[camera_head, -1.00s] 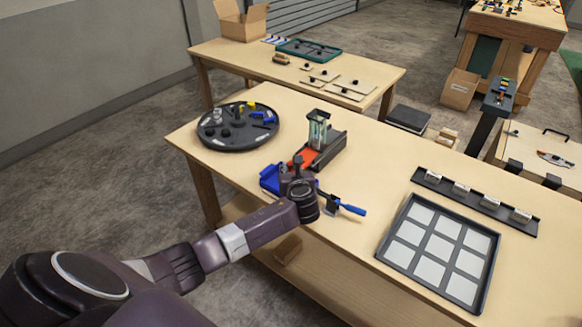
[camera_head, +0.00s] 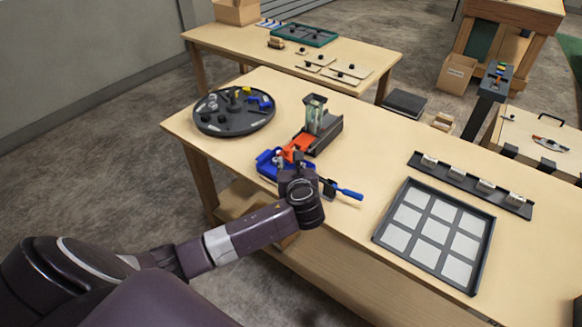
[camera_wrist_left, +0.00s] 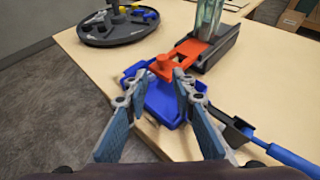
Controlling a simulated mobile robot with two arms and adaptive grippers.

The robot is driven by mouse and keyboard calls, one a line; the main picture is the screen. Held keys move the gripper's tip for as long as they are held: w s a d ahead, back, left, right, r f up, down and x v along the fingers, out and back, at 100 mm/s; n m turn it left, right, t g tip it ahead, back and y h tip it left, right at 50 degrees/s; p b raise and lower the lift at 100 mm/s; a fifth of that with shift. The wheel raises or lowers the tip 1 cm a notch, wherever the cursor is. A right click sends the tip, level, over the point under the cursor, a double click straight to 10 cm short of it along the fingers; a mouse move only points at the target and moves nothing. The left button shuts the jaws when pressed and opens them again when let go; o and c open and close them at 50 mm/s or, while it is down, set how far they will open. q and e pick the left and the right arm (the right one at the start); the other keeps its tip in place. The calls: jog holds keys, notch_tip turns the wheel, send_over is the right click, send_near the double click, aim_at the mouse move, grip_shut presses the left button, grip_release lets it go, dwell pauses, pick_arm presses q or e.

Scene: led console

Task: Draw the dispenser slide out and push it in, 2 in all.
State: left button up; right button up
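The dispenser (camera_head: 316,115) stands on the near table, with a clear upright hopper over a dark grey channel. Its orange slide (camera_head: 296,147) sticks out of the channel toward the blue tray. In the left wrist view the slide (camera_wrist_left: 190,48) shows an opening and a round upright knob (camera_wrist_left: 163,64) at its outer end. My left gripper (camera_wrist_left: 160,82) is low over the blue tray, with its fingers apart and the knob just beyond and between the tips. In the head view the gripper (camera_head: 298,172) hides part of the tray. My right gripper is not in view.
The blue tray (camera_head: 266,163) lies under my left gripper at the table's front edge. A blue-handled scoop (camera_head: 345,193) lies to its right. A round dark tray (camera_head: 225,128) with small parts stands at left. A grid tray (camera_head: 379,234) lies at right, with clear table between.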

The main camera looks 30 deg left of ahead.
pick_arm(q)
jog(key=v, duration=0.3)
jog(key=shift+s+d, duration=0.15)
jog(key=shift+s, duration=0.05)
dwell(0.6)
jog(key=shift+c, duration=1.2)
jog(key=f+b, duration=0.1)
jog(key=d+f+b, duration=0.1)
jog(key=f+t+h+b, duration=0.1)
jog(key=shift+d+m, duration=0.3)
jog(key=shift+d, duration=0.05)
grip_shut()
jog(key=m+t+h+b, duration=0.1)
jog(key=m+t+b, duration=0.3)
jog(key=b, duration=0.7)
send_near(285, 152)
jog(key=shift+n+t, duration=0.4)
jog(key=shift+t, duration=0.2)
jog(key=x, duration=0.2)
jog(key=p+x, duration=0.1)
jog(key=x, duration=0.4)
jog(key=shift+f, duration=0.4)
